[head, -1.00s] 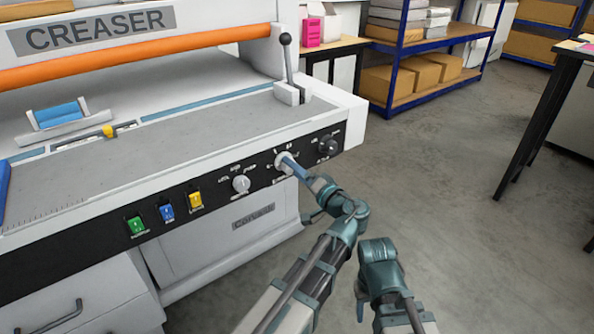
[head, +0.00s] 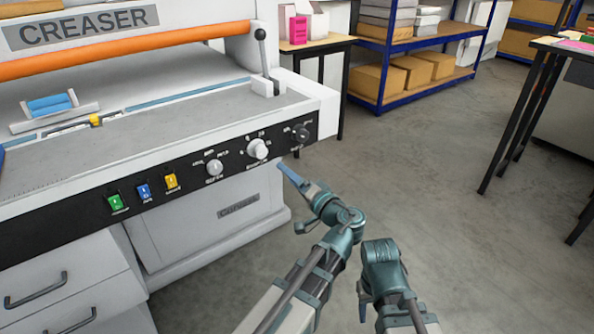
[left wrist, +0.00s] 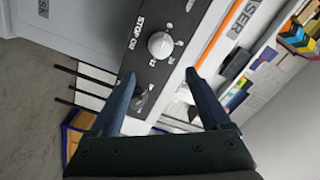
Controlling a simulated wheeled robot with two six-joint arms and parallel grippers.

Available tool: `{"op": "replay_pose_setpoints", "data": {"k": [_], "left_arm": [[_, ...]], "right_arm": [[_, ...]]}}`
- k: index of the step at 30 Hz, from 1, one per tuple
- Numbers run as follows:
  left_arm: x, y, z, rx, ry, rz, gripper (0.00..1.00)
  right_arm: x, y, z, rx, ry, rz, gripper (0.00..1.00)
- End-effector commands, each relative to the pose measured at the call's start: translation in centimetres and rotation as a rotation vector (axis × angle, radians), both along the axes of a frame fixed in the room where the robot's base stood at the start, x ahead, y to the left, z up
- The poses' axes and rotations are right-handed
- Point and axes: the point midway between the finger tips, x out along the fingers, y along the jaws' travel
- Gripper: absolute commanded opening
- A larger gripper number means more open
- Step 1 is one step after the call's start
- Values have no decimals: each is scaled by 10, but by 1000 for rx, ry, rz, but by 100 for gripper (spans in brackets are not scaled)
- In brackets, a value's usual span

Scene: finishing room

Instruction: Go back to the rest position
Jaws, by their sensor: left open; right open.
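My left gripper (head: 287,173) is in front of the creaser's front panel, below and right of the larger white knob (head: 257,149). In the left wrist view its two blue fingers (left wrist: 160,78) are spread with nothing between them. A white knob (left wrist: 160,45) shows beyond the fingertips, apart from them.
The creaser (head: 230,118) fills the left side, with a smaller white knob (head: 215,168), a black knob (head: 301,133) and green, blue and yellow switches. A blue shelf (head: 430,85) with boxes stands behind. A black-legged table (head: 510,125) is at right. Open floor lies between.

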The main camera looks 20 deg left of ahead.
Motion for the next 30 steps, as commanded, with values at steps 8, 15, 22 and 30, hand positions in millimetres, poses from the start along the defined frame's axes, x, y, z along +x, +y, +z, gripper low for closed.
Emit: {"op": "replay_pose_setpoints", "data": {"k": [8, 15, 22, 30], "left_arm": [[-31, 39, -72, -271, 197, 114, 81], [-85, 39, -166, -704, 493, 184, 81], [-116, 9, -204, -996, 665, 152, 81], [-138, -24, -217, -1229, 778, 85, 81]], "right_arm": [[0, 0, 0, 0, 0, 0, 50], [0, 0, 0, 0, 0, 0, 50], [0, 0, 0, 0, 0, 0, 50], [0, 0, 0, 0, 0, 0, 50]]}}
